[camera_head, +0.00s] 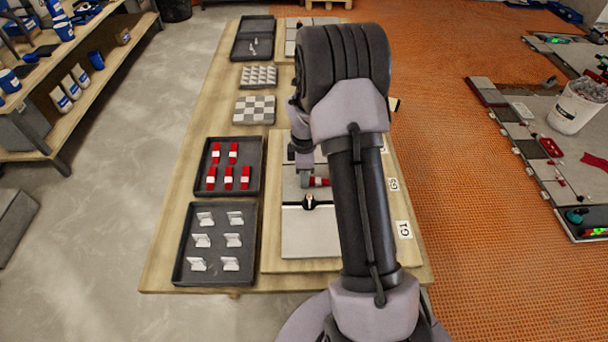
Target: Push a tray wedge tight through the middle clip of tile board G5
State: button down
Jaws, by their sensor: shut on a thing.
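My gripper (304,179) is low over a pale tile board (306,238), partly hidden by my own arm. It is shut on a red wedge (319,182), of which only a small part shows at the fingertips. Just below it in the picture, a dark clip-like piece with a pale top (309,201) sits on the dark joint line between tiles. The middle clip and whether the wedge touches it cannot be made out. A black tray (199,168) holds several red wedges with white parts (228,178).
A second black tray (177,262) holds several white clips (203,240). Behind are two blocks of small grey and white pieces (254,110) and a dark open case (240,48). The wooden table's (166,215) left edge is clear. A white bucket (575,108) stands far right.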

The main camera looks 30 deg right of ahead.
dwell(0.4)
jog(key=shift+s+d+p, duration=0.3)
jog(key=shift+s+d, duration=0.3)
jog(key=shift+d, duration=0.35)
jog(key=shift+s+d, duration=0.3)
jog(key=shift+d, duration=0.2)
jog(key=shift+s+d, duration=0.25)
jog(key=shift+d, duration=0.25)
dwell(1.1)
jog(key=c, duration=1.2)
grip_release()
jog(key=shift+c, duration=0.2)
